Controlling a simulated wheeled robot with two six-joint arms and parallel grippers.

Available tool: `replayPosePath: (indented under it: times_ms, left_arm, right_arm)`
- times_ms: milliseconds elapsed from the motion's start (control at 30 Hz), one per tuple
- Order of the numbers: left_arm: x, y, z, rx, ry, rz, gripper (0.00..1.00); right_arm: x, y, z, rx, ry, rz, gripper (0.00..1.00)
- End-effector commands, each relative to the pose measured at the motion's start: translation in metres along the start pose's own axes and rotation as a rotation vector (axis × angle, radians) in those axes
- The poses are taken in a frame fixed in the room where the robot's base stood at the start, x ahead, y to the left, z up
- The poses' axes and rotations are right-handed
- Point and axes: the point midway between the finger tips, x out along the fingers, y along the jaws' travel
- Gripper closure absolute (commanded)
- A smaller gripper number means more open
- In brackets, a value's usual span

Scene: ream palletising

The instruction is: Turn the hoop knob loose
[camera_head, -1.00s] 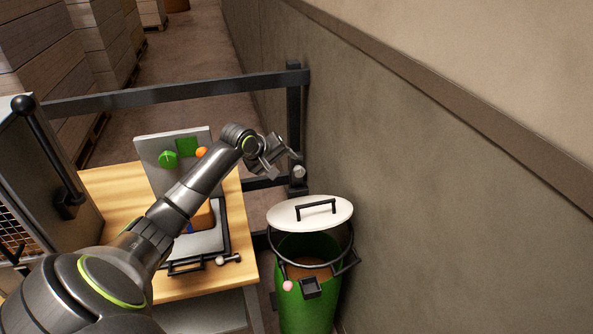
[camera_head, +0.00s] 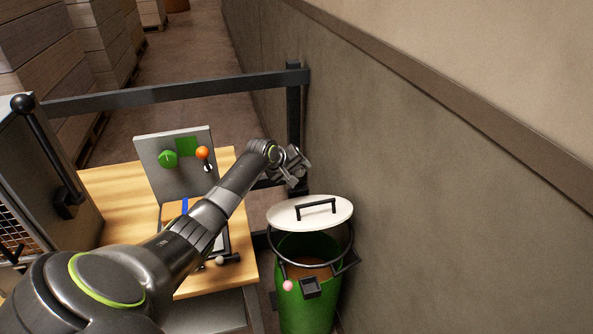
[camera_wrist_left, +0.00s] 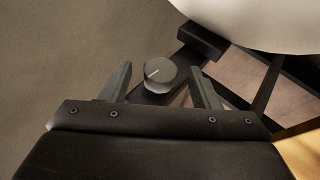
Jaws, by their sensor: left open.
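The hoop knob (camera_wrist_left: 160,75) is a round dark grey knob with a pale line across its face. It sits on a black bracket by the wall. In the head view my left gripper hides it. My left gripper (camera_head: 293,170) is open above the bracket, behind the bin. In the left wrist view its two fingers (camera_wrist_left: 161,70) stand on either side of the knob, with a gap to each; I cannot tell how far above it they are. The dark hoop (camera_head: 272,250) rings the top of the green bin (camera_head: 308,312). My right gripper is not in view.
A white lid (camera_head: 284,217) with a black handle is tilted up over the bin, close to my left gripper. The wall (camera_head: 420,180) stands on the right. A black rail (camera_head: 170,94) runs behind. A wooden table (camera_head: 110,195) with a grey panel (camera_head: 150,148) is left.

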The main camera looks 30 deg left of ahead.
Motion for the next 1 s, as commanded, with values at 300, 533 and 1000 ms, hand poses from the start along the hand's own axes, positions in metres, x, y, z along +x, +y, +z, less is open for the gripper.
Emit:
replayPosePath:
  times_ms: [300,533,1000]
  left_arm:
    - [-0.0003,0.0000,-0.0001,0.000,0.000,0.000,0.69]
    - [-0.0002,-0.0006,-0.0001,-0.001,0.000,0.003,0.89]
    - [-0.0002,-0.0023,-0.0002,-0.051,0.000,0.122,0.89]
  right_arm:
    - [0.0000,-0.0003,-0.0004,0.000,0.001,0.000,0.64]
    - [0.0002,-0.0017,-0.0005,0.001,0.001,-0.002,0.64]
    - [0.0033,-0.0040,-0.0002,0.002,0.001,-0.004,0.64]
